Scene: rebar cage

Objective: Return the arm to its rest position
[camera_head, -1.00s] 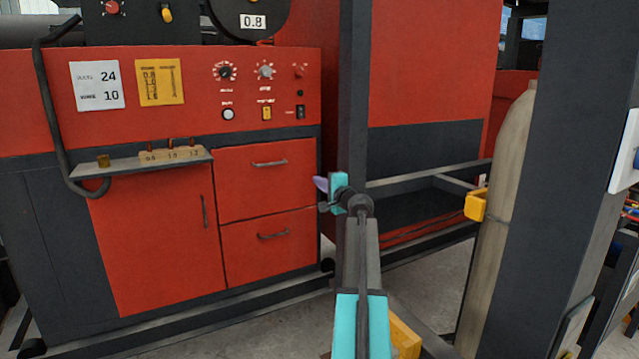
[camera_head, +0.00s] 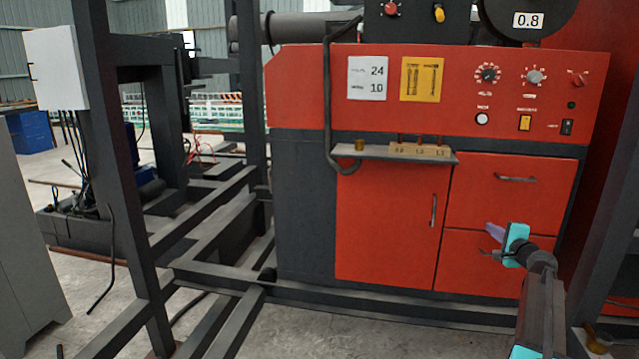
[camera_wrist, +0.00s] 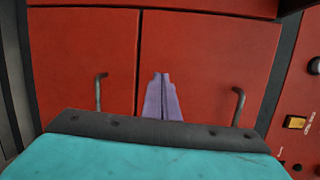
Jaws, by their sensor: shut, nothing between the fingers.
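My gripper (camera_head: 491,241) shows at the lower right of the head view, at the end of my arm, in front of the red machine's lower drawer. Its two purple fingers also show in the wrist view (camera_wrist: 162,97), pressed side by side with nothing between them. In the wrist view, the red drawer fronts with dark handles lie beyond the fingertips. My gripper appears apart from the machine. My arm extends forward from the bottom right.
The red machine (camera_head: 390,230) carries knobs, a 24/10 label (camera_head: 367,78) and a small shelf (camera_head: 400,153) with a rack. Dark steel frame beams (camera_head: 215,240) stand at left, with a white box (camera_head: 56,68) on a post. Bare floor (camera_head: 330,335) lies in front.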

